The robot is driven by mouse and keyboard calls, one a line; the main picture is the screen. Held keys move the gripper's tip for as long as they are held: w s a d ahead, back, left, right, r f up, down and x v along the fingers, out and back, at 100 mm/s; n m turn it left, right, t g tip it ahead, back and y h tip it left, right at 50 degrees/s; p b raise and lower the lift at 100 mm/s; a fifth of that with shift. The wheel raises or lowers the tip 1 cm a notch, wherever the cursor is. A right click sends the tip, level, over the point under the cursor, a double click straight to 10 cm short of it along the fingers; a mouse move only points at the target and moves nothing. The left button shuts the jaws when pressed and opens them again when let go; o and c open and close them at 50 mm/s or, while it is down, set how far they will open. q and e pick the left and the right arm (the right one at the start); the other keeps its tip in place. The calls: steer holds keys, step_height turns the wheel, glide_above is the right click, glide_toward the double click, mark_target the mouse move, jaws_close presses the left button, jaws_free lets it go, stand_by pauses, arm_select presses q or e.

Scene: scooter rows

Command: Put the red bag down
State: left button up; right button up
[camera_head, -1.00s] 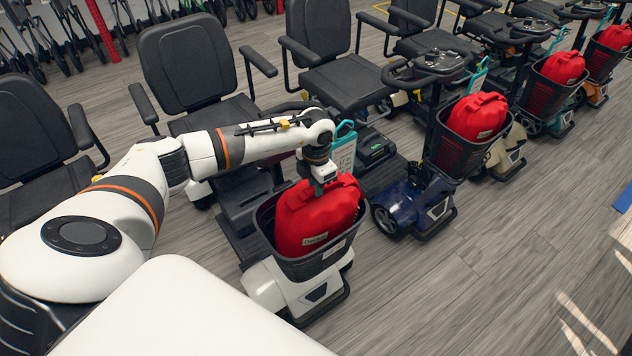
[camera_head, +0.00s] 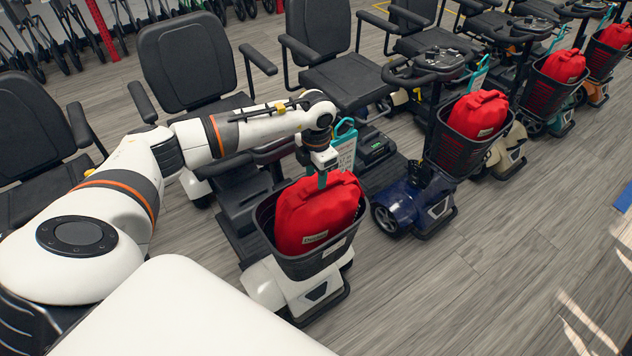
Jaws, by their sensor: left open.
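A red bag (camera_head: 317,215) with a small pale label sits in the black front basket (camera_head: 318,262) of the nearest white scooter. Its top stands above the basket's rim. My left gripper (camera_head: 322,182) points down at the top of the bag, with its teal fingertips right at the bag's top edge. It is open; whether the fingertips touch the bag I cannot tell. My right gripper is not in view.
A blue scooter (camera_head: 412,203) stands to the right with another red bag (camera_head: 478,114) in its basket. More scooters with red bags recede to the upper right. A teal tag (camera_head: 344,148) hangs beside my gripper. Grey floor (camera_head: 500,270) is clear at the lower right.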

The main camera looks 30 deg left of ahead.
arm_select(q)
step_height(320, 180, up, 9)
steer(key=b, duration=0.1)
steer(key=shift+f+b, duration=0.15)
steer(key=shift+b, duration=0.2)
